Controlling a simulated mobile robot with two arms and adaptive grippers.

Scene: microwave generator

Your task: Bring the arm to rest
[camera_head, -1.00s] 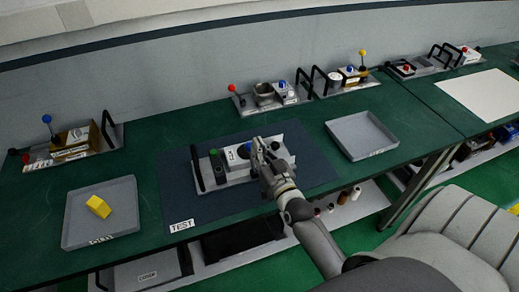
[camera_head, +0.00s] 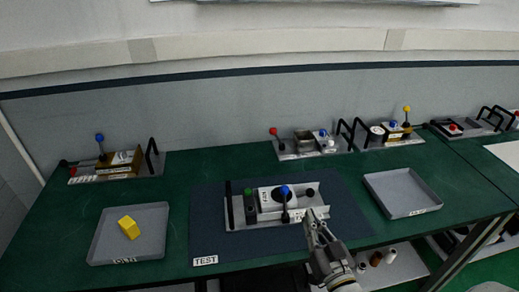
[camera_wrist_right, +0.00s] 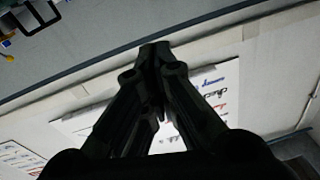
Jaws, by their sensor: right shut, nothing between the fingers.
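My right gripper (camera_head: 316,222) is shut and empty. In the head view it stands in front of the right end of the fixture on the dark test mat, pointing up and away. In the right wrist view its fingers (camera_wrist_right: 154,52) meet at the tips, with the wall behind them. The fixture (camera_head: 262,222) is a grey tray with a handle, a green knob, a blue-knobbed lever (camera_head: 285,198) and a white part. I cannot tell in the head view whether the gripper touches its edge. My left gripper is not in view.
A grey tray (camera_head: 105,245) with a yellow block (camera_head: 129,228) is at the left. An empty grey tray (camera_head: 400,192) is at the right. Several fixtures with levers line the back of the green table (camera_head: 180,170). Bottles stand on a shelf below.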

